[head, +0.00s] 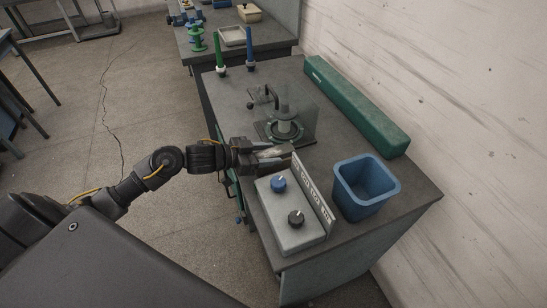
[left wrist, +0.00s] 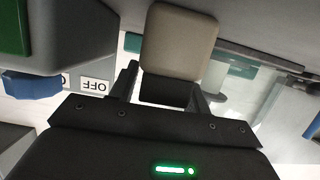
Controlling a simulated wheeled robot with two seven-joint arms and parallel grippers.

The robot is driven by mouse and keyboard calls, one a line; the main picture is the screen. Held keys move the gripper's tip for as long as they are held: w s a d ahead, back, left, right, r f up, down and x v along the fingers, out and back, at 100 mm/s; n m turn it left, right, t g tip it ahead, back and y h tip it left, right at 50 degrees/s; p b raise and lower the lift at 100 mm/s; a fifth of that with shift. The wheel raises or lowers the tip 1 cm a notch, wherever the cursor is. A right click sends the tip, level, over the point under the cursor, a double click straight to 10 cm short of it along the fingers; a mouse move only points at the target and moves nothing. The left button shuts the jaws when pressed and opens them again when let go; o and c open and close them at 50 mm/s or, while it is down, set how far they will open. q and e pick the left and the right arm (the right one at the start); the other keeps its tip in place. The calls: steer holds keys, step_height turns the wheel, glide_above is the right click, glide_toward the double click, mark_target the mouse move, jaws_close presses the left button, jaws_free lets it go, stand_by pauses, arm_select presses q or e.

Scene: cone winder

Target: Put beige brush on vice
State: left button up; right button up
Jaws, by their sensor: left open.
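The beige brush (left wrist: 180,42), a beige block with a dark underside, sits between the fingertips of my left gripper (left wrist: 165,85) in the left wrist view. In the head view my left gripper (head: 262,156) is at the bench edge, just behind the control box, and mostly hides the brush. The jaws are open around the brush; I cannot tell whether they touch it. A small blue piece (head: 184,18) on the far bench may be the vice, but it is too small to be sure. My right gripper is not in view.
A grey control box (head: 288,222) with blue and black knobs stands beside the gripper. A blue bin (head: 365,187), a long green box (head: 355,104) and a winder with a clear guard (head: 284,130) share the bench. Green and blue cones (head: 249,48) stand at its far end.

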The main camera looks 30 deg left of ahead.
arm_select(q)
steer(key=shift+w, duration=0.1)
steer(key=c, duration=0.8)
